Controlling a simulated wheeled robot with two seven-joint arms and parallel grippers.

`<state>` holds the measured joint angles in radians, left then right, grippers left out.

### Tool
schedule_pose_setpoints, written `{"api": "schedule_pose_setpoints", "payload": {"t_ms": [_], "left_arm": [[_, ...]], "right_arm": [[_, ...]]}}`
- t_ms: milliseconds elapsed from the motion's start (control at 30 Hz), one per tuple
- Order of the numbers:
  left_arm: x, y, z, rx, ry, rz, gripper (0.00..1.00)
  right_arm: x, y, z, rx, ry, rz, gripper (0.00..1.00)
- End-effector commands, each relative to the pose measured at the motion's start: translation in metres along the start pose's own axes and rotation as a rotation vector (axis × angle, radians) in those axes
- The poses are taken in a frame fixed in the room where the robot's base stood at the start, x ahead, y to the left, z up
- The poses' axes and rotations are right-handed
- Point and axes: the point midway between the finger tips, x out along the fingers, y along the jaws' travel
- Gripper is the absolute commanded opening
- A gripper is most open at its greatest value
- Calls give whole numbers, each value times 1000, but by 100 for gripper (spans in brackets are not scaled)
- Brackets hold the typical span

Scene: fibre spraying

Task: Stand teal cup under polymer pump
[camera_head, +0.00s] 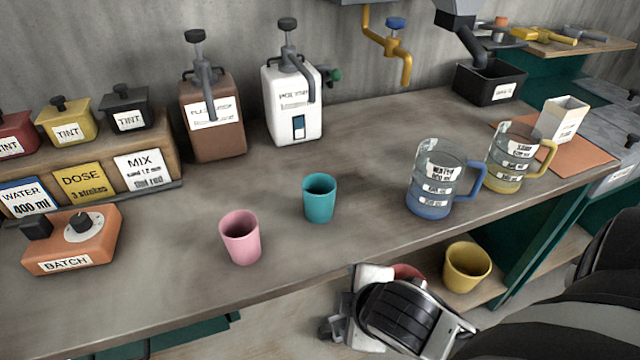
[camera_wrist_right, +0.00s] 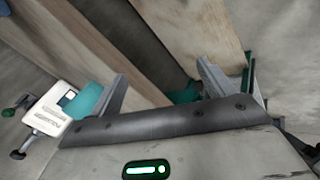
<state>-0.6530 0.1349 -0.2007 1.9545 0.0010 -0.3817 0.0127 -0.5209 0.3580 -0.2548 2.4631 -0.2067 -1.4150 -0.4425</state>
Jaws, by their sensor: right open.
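The teal cup (camera_head: 319,198) stands upright and empty on the bench, right of a pink cup. Two pump containers stand against the wall behind it: a brown one (camera_head: 212,125) and a white one (camera_head: 291,103), their labels hard to read. The teal cup is in front of the white one, well clear of its spout. My right gripper (camera_head: 338,318) is below the bench's front edge, apart from the cup. In the right wrist view its jaws (camera_wrist_right: 162,90) are open and empty. That view also shows the white container (camera_wrist_right: 45,117) and a teal patch, probably the cup (camera_wrist_right: 88,101). My left gripper is not in view.
The pink cup (camera_head: 240,237) stands left of the teal one. Blue (camera_head: 433,185) and yellow (camera_head: 513,160) measuring jugs stand to the right. A yellow cup (camera_head: 467,267) is on the lower shelf. The bench top (camera_head: 345,145) between teal cup and white container is clear.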

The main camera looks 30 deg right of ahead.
Motion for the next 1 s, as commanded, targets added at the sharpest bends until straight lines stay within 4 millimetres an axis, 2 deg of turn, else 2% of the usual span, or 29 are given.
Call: {"api": "schedule_pose_setpoints", "payload": {"t_ms": [33,133,300,400,500,667,800,967,1000], "left_arm": [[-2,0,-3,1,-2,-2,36],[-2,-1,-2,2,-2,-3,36],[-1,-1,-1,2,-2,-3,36],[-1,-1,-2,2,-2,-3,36],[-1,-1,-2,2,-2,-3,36],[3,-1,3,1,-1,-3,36],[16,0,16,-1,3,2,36],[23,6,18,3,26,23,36],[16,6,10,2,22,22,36]], "right_arm": [[-9,16,2,-146,-22,54,81],[-16,40,2,-473,-59,173,81],[-29,80,-10,-1124,-151,418,81],[-40,98,-19,-1481,-242,551,81],[-48,107,-26,-1742,-330,646,81],[-49,114,-31,-1918,-406,711,81],[-30,124,-36,-1927,-415,719,81],[-3,144,-47,-1922,-416,719,81],[-3,152,-51,-1924,-414,712,81]]}}
